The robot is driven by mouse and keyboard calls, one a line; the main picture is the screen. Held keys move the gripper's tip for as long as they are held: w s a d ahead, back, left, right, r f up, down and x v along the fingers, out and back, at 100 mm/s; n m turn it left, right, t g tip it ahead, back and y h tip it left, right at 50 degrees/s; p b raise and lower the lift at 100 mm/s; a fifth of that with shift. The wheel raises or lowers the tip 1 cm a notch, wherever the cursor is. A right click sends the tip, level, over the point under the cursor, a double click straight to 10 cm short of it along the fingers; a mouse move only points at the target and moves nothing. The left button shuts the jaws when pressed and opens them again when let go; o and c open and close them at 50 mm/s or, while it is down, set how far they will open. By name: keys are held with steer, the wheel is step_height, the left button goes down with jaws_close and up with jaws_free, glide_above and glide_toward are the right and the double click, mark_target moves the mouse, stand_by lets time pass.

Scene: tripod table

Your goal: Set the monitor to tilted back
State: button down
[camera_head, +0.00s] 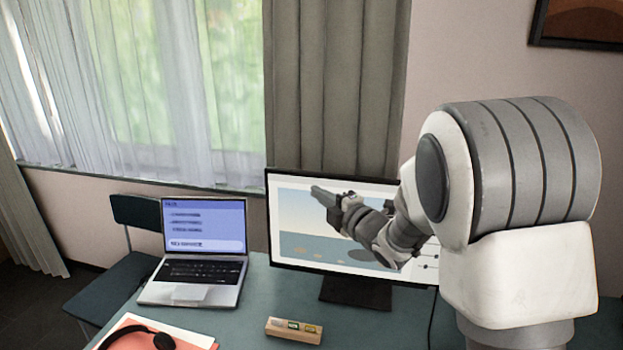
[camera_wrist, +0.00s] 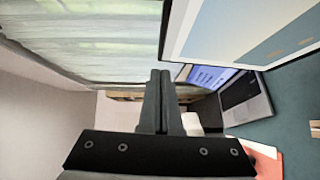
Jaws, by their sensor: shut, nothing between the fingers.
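The monitor (camera_head: 300,252) stands on the desk on a dark stand (camera_head: 356,291), its lit screen facing me. Its exact tilt is hard to judge. My arm crosses in front and hides the screen's middle and right parts. My gripper (camera_head: 318,193) is shut and empty. In the head view it overlaps the upper left of the screen, pointing left; I cannot tell its distance from the screen. In the wrist view, the shut fingers (camera_wrist: 160,78) point toward the window side, and part of the monitor (camera_wrist: 225,28) fills the upper right, apart from the fingers.
An open laptop (camera_head: 192,271) stands left of the monitor; it also shows in the wrist view (camera_wrist: 241,92). A small wooden block with vials (camera_head: 293,330) lies in front of the stand. Black headphones (camera_head: 140,336) lie on papers at lower left. A chair (camera_head: 108,287) stands behind.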

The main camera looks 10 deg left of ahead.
mark_target(315, 173)
steer(key=w+a, duration=0.1)
steer(key=w, duration=0.1)
steer(key=w+a+p, duration=0.1)
steer(key=w, duration=0.4)
steer(key=shift+w+a+f, duration=0.2)
steer(key=shift+w+a, duration=0.2)
steer(key=shift+w, duration=0.15)
steer(key=w+p, duration=0.1)
steer(key=w, duration=0.1)
steer(key=w+m+p, duration=0.1)
steer(key=shift+w+d+r+g+p, duration=0.2)
steer(key=shift+d+r+g+p, duration=0.1)
steer(key=shift+r+g, duration=0.1)
steer(key=shift+w+r, duration=0.25)
steer(key=shift+w, duration=0.2)
steer(key=shift+h, duration=0.3)
steer(key=shift+s, duration=0.1)
